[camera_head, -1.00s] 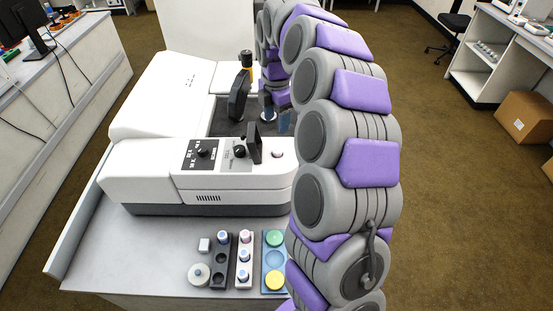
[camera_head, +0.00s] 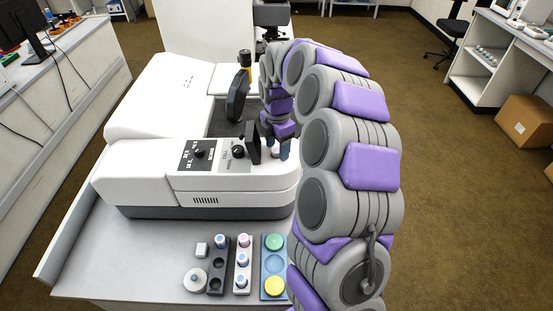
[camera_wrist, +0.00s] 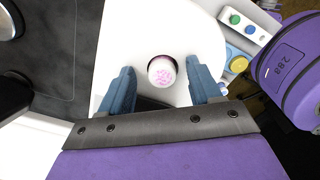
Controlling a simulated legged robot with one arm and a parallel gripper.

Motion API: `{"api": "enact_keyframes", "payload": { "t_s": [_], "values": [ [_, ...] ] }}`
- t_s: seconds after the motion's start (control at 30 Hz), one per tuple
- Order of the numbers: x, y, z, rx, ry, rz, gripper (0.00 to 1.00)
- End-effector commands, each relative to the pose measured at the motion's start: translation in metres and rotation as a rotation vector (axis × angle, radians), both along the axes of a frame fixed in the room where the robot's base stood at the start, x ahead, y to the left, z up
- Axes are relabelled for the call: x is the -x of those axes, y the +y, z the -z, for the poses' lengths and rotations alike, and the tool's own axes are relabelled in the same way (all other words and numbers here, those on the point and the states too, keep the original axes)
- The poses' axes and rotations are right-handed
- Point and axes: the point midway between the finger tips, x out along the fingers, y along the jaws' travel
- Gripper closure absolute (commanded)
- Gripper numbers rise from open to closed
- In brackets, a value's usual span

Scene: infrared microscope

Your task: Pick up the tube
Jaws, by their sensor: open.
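A small round white top with a pink pattern (camera_wrist: 162,71), apparently the tube's cap seen from above, stands on the microscope's white front housing. It also shows, partly hidden, in the head view (camera_head: 276,153). My gripper (camera_wrist: 160,67) is open and empty, pointing down. Its blue fingers lie left and right of the cap, with a gap on each side. In the head view my gripper (camera_head: 276,148) is at the front right of the microscope, near the black eyepiece-like plate. I cannot tell how far the fingertips are above the housing.
The white microscope (camera_head: 150,165) fills the bench's middle. A black upright plate (camera_head: 253,149) stands close left of my gripper. In front are a dark rack (camera_head: 217,266), a white rack (camera_head: 243,267) with capped tubes and a blue tray (camera_head: 273,262). Bare bench lies front left.

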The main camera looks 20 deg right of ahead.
Motion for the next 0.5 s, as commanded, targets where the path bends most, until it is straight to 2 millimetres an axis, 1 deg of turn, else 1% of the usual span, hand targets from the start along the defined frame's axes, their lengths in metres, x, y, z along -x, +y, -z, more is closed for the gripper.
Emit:
{"api": "enact_keyframes", "payload": {
  "t_s": [0.13,0.5],
  "values": [
    [0.0002,-0.0001,-0.0013,0.000,0.000,0.000,0.38],
    [0.0003,-0.0001,-0.0013,0.000,0.001,0.000,0.73]
  ]
}}
